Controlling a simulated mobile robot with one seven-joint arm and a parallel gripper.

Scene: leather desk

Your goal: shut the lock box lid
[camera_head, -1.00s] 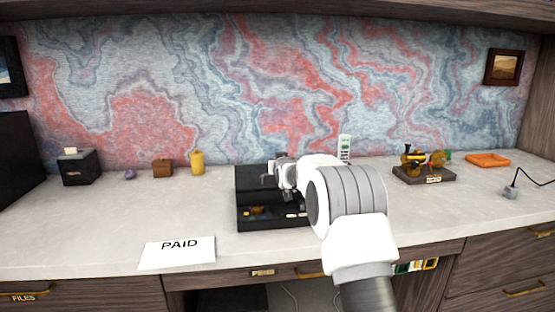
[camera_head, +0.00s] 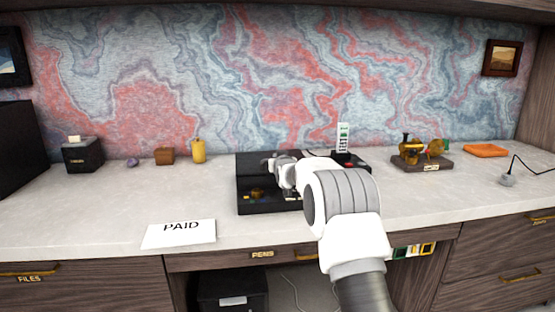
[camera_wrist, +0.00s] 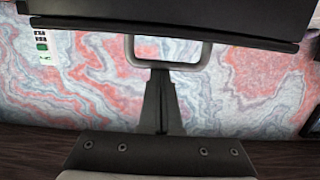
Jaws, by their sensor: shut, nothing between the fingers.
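The black lock box (camera_head: 246,203) stands on the desk near the middle in the head view. Its lid (camera_head: 248,168) is open at the back, and small items show in the front part. My gripper (camera_head: 270,163) is at the lid, with my wrist covering the box's right side. In the wrist view a dark panel, seemingly the lid (camera_wrist: 170,18), spans the top, with a grey loop handle (camera_wrist: 205,56) at its edge. My shut, empty fingers (camera_wrist: 160,73) overlap the handle's bar; I cannot tell whether they touch it.
A paper marked PAID (camera_head: 180,234) lies front left. A yellow candle-like object (camera_head: 198,151), a brown block (camera_head: 165,156) and a black cube (camera_head: 83,155) stand left. A brass model on a base (camera_head: 422,160) and an orange tray (camera_head: 486,151) are right. The front left desktop is mostly clear.

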